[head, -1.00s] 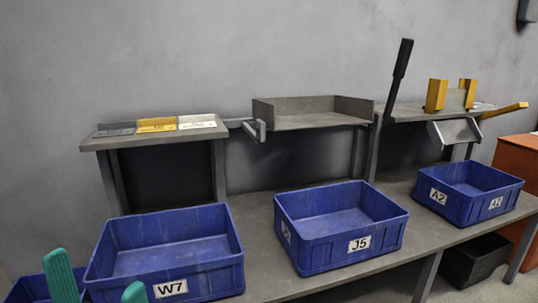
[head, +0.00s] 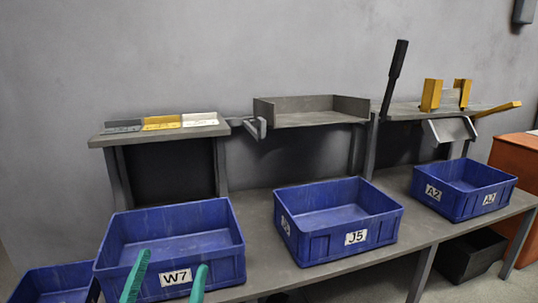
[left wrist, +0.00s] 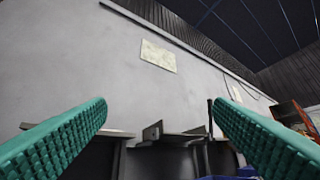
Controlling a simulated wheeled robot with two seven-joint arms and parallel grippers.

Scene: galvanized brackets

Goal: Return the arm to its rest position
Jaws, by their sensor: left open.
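My left gripper (head: 168,284) shows at the bottom left of the head view, its two green fingers apart, in front of the blue bin labelled W7 (head: 205,272). Nothing is between its fingers. In the left wrist view the green ribbed fingers (left wrist: 160,137) are wide apart, with the wall and the shelf tops beyond them. The grey, yellow and white brackets (head: 162,123) lie side by side on the left raised shelf (head: 110,141). My right gripper is not in view.
Blue bins labelled J5 (head: 380,232) and A2 (head: 470,208) stand on the grey bench (head: 262,262). A grey tray (head: 312,119) is above, at the middle. A dark upright bar (head: 396,75) and yellow posts (head: 430,95) rise at the right. An orange cabinet (head: 515,160) is far right.

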